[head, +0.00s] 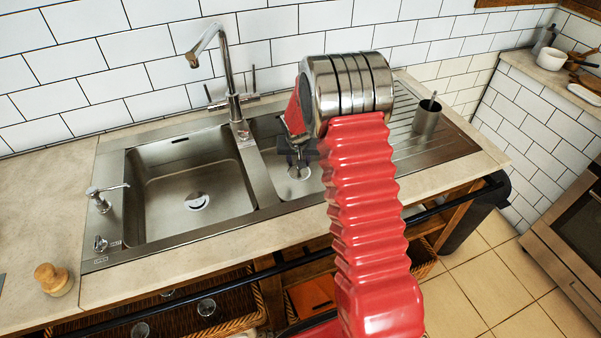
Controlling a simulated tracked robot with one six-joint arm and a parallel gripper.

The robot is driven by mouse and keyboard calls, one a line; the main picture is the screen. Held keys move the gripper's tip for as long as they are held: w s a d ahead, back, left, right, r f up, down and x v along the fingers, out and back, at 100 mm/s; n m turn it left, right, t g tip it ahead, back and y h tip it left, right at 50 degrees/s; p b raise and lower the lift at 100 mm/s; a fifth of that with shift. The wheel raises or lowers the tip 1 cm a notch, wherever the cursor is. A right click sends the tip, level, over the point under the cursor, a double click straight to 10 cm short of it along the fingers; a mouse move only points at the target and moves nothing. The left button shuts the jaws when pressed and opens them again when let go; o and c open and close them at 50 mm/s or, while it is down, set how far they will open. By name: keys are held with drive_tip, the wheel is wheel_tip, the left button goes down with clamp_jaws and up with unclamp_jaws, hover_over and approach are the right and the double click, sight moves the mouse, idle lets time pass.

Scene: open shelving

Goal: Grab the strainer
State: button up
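A round metal drain piece (298,172), possibly the strainer, lies at the bottom of the small sink bowl. A similar round metal drain (197,202) sits in the floor of the large sink bowl. My gripper (296,158) hangs over the small bowl, just above the drain piece in the picture, and points down. The fingertips are small and dark, and my red arm hides part of the bowl. I cannot tell whether the fingers are open or shut, or whether they touch the piece.
A tall faucet (232,85) rises behind the bowls, left of my arm. A soap dispenser (103,198) is at left. A wooden brush (53,279) lies on the front left counter (40,205). A dark rail (290,258) runs along the front.

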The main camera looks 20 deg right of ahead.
sight(299, 171)
drive_tip(key=shift+w+f, duration=0.1)
drive_tip(key=shift+f, duration=0.15)
drive_tip(key=shift+x, duration=2.6)
drive_tip(key=shift+w, duration=0.15)
clamp_jaws()
